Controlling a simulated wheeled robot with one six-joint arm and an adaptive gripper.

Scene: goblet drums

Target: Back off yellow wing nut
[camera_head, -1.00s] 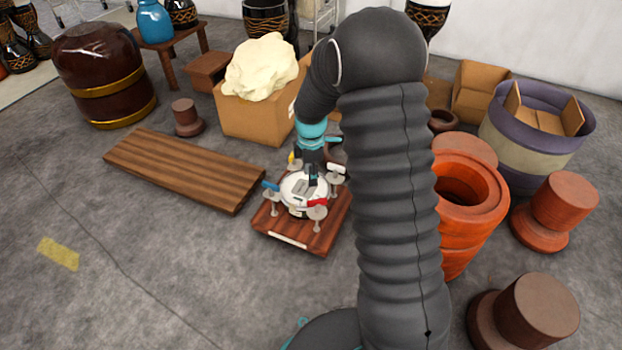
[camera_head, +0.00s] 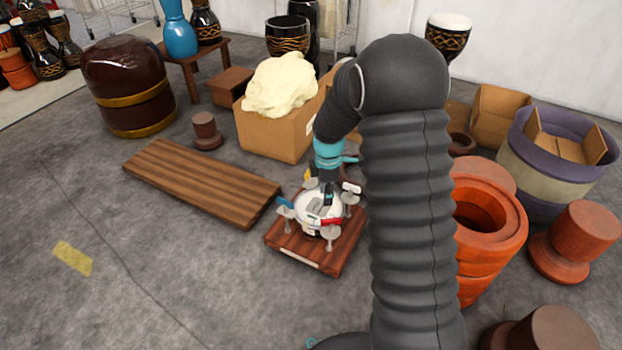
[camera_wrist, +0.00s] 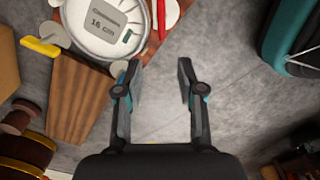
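The yellow wing nut (camera_head: 307,175) is on the far side of the small round white drum fixture, partly hidden near my gripper. In the wrist view the yellow wing nut (camera_wrist: 40,47) lies at the upper left, beside the white disc (camera_wrist: 104,24) marked "16 cm". My gripper (camera_wrist: 158,72) is open, with nothing between its fingers. The wing nut is apart from it, left of the left finger. In the head view my gripper (camera_head: 328,190) is over the fixture. Blue (camera_head: 285,202), red (camera_head: 331,221) and white (camera_head: 352,187) wing nuts stand around the disc.
The fixture sits on a reddish wooden board (camera_head: 297,257). A striped plank (camera_head: 200,183) lies to its left, and a cardboard box (camera_head: 270,137) with a cream lump stands behind. An orange drum shell (camera_head: 487,220) stands right.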

